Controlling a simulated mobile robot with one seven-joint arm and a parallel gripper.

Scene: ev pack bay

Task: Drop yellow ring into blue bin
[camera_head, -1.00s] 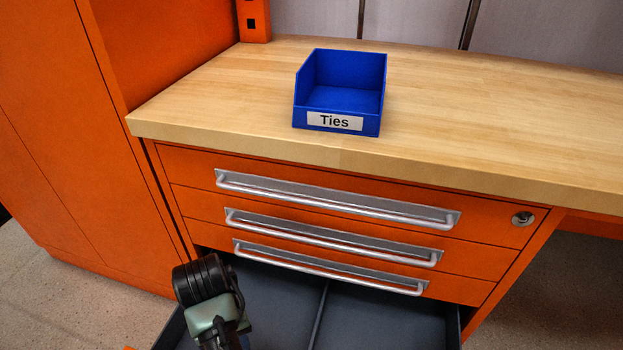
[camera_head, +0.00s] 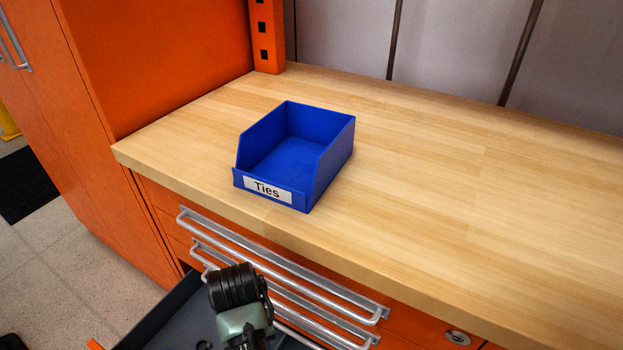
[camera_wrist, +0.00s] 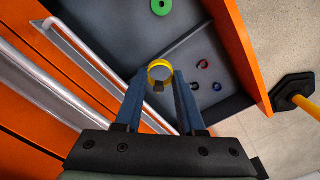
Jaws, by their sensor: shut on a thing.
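The yellow ring (camera_wrist: 159,70) is between the fingertips of my gripper (camera_wrist: 157,80) in the wrist view. My gripper is shut on it above the open bottom drawer. In the head view only my dark wrist and arm show at the bottom; the fingers and the ring are hidden there. The blue bin (camera_head: 322,168), labelled "Ties", stands upright on the wooden worktop (camera_head: 450,190). Its inside looks empty. The bin is above and beyond my arm in the head view, apart from it.
The open grey drawer (camera_wrist: 115,30) has a divider and holds a green ring (camera_wrist: 161,7) and several small dark, red and blue rings (camera_wrist: 204,64). Orange drawer fronts with metal handles (camera_head: 270,262) lie below the worktop edge. An orange cabinet (camera_head: 150,60) stands at left. The worktop around the bin is clear.

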